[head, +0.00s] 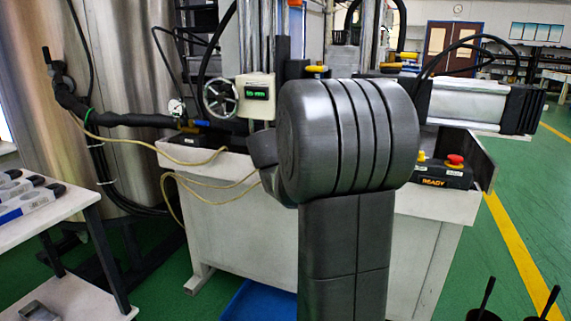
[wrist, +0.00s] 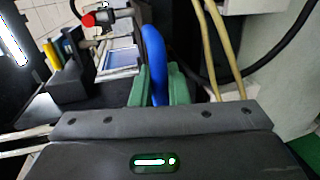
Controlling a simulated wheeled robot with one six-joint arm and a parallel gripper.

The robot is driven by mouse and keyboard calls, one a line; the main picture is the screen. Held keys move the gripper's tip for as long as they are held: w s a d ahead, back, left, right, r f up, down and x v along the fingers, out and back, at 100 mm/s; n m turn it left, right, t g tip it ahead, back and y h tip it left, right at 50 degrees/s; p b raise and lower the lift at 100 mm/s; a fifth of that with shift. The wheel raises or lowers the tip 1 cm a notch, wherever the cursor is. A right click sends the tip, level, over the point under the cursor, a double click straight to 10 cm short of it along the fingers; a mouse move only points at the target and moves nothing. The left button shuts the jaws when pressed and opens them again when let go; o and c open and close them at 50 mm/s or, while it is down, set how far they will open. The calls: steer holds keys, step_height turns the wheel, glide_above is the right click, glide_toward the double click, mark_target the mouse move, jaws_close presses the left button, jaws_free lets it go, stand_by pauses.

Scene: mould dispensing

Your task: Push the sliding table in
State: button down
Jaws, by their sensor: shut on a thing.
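My gripper (wrist: 159,82) shows in the wrist view with its two green fingers shut on a blue curved handle (wrist: 153,45). The handle rises between the fingers and bends toward the top of the picture. A dark flat surface (wrist: 95,88) lies to the left of the fingers; I cannot tell whether it is the sliding table. In the head view my own arm covers the middle of the machine (head: 235,215), so the gripper, the handle and most of the sliding table are hidden there.
A handwheel (head: 220,98) and a green display (head: 257,93) are on the machine. A READY panel with a red button (head: 455,161) is at its right. A shelf table (head: 45,220) stands at left. Tan hoses (wrist: 226,50) run beside the fingers.

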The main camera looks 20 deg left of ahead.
steer(key=x, duration=0.3)
steer(key=r+x, duration=0.1)
steer(key=x, duration=0.3)
steer(key=shift+w+r+b, duration=0.2)
steer(key=shift+b, duration=0.15)
steer(key=shift+w, duration=0.15)
steer(key=shift+r, duration=0.15)
steer(key=c, duration=1.8)
jaws_free()
steer(key=o, duration=0.3)
steer(key=shift+w, duration=0.2)
steer(key=p+v, duration=0.1)
steer(key=v, duration=1.3)
